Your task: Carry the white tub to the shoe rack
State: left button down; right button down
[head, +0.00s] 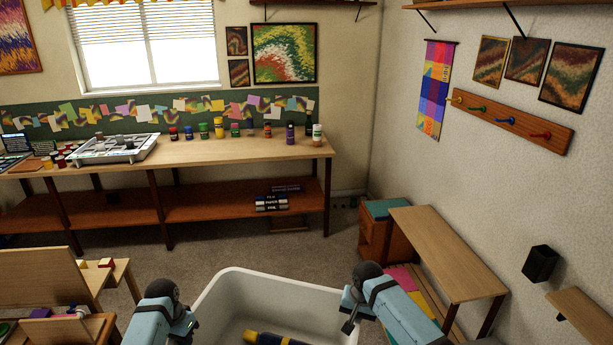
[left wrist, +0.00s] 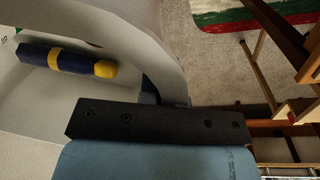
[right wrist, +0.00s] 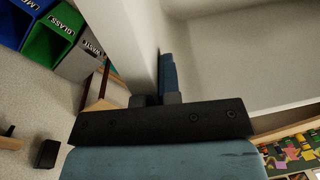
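The white tub (head: 240,280) is at the bottom middle of the head view, directly in front of me. A dark blue and yellow cylinder (head: 272,339) lies in it; it also shows in the left wrist view (left wrist: 68,60). My left gripper (head: 188,326) is at the tub's left rim, and its fingers appear closed around the wall. My right gripper (head: 350,308) is at the right rim, with the tub wall (right wrist: 125,40) running between its fingers. Whether the tub touches the floor is hidden. I cannot identify a shoe rack for certain.
A long worktable (head: 215,152) with paints lines the back wall. Wooden furniture (head: 45,278) stands at left. Labelled bins (right wrist: 50,40) show in the right wrist view. Carpet ahead is clear.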

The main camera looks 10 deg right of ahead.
aim_at(438, 250)
jog(key=i+j+z, duration=0.15)
jog(key=i, duration=1.5)
jog(key=i+z, duration=0.3)
jog(key=i, duration=0.45)
jog(key=i+l+z, duration=0.1)
jog(key=i+z, duration=0.35)
jog(key=i, duration=0.25)
jog(key=i+j+z, duration=0.15)
jog(key=i+z, duration=0.35)
jog(key=i, duration=0.15)
jog(key=z, duration=1.1)
jog(key=i+j, duration=0.05)
